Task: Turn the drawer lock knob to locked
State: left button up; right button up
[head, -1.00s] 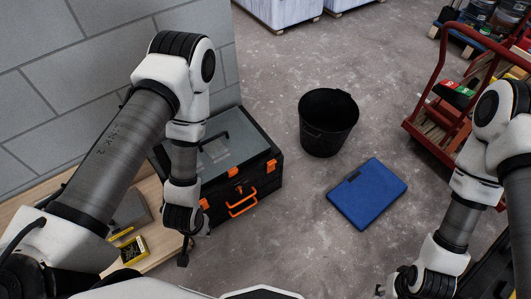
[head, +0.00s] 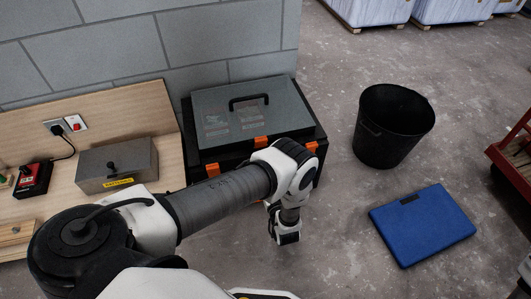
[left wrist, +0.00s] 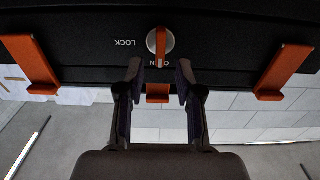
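The toolbox (head: 207,160) is black with a grey lid and orange latches, and stands against the block wall. Its lock knob (left wrist: 152,40) shows in the left wrist view as a grey disc with an orange bar. The bar stands upright in that picture, its lower end at the partly covered OPEN label; the upside-down LOCK label is to the left. My left gripper (left wrist: 158,74) is open and empty, its fingertips just below the knob in that view, apart from each other. In the head view my left arm hides part of the toolbox front. My right gripper is out of view.
A black bucket (head: 388,140) and a blue case (head: 425,228) are on the floor to the right. A wooden bench (head: 150,118) on the left holds a grey metal box (head: 130,165) and a red-black device (head: 33,180). Open floor lies between toolbox and bucket.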

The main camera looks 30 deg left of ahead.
pick_arm(q)
jog(key=shift+x, duration=1.15)
jog(key=shift+c, duration=0.3)
grip_shut()
